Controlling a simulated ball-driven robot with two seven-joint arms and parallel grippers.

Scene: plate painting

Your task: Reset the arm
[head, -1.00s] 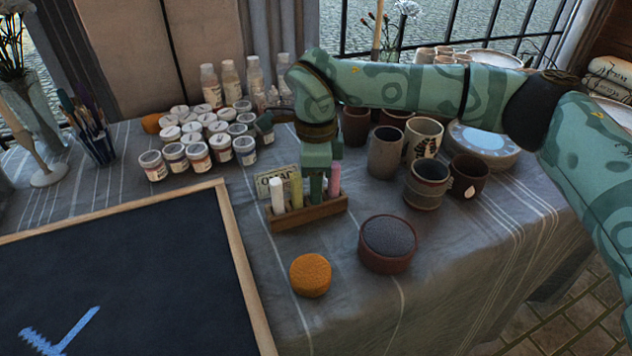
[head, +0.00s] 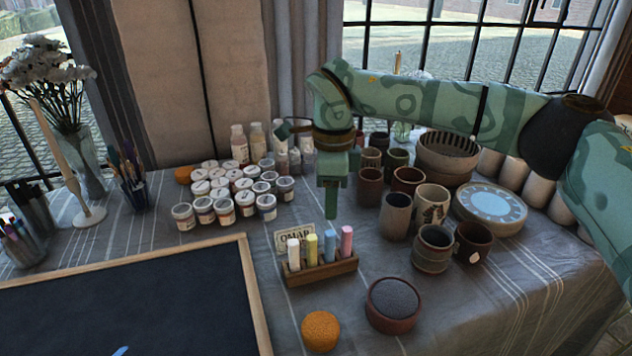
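My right arm (head: 440,100) reaches in from the right over the table. Its gripper (head: 331,214) points straight down, just above and behind the wooden chalk holder (head: 322,273). No object shows in it; the fingers look like one narrow block from here, so their gap is hidden. The holder carries a white chalk (head: 293,254), a yellow chalk (head: 312,249), a blue chalk (head: 330,246) and a pink chalk (head: 346,241), all upright. The blackboard (head: 130,310) lies at the lower left, with a blue mark (head: 121,351) at the bottom edge. My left gripper is not in view.
Paint jars (head: 222,210) crowd left of the gripper, bottles (head: 240,147) behind them. Cups (head: 396,217) and plates (head: 490,206) stand right. An orange sponge (head: 320,330) and a round dark-filled bowl (head: 393,304) lie in front of the holder.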

